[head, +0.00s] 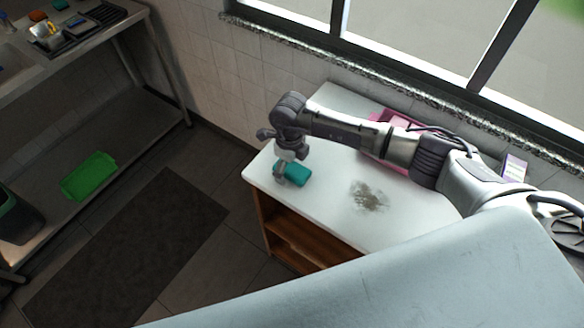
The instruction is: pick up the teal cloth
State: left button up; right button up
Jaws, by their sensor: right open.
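The teal cloth (298,175) lies as a small folded bundle near the left end of the white counter top. My right gripper (281,181) points down at the counter, just at the cloth's left side. It is open. Part of the cloth's left side is hidden behind the gripper, and I cannot tell whether a finger touches it. My left gripper is not in view.
A brown smudge (369,197) marks the white counter (330,215). A pink tray (384,118) stands at the back, partly behind my arm. A white and purple package (514,167) stands at the right. A green tray (89,177) lies on the low shelf at left.

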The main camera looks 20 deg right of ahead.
aim_at(290, 167)
jog(key=c, duration=1.2)
jog(key=shift+r+b, duration=0.3)
jog(key=shift+r, duration=0.2)
notch_tip(290, 167, up, 3)
jog(key=shift+w+f+b, duration=0.1)
jog(key=shift+b, duration=0.65)
jog(key=s+d+r+b, duration=0.2)
jog(key=s+d+r, duration=0.2)
jog(key=s+r, duration=0.3)
jog(key=s, duration=0.4)
jog(key=shift+r+b, duration=0.15)
jog(key=shift+b, duration=0.25)
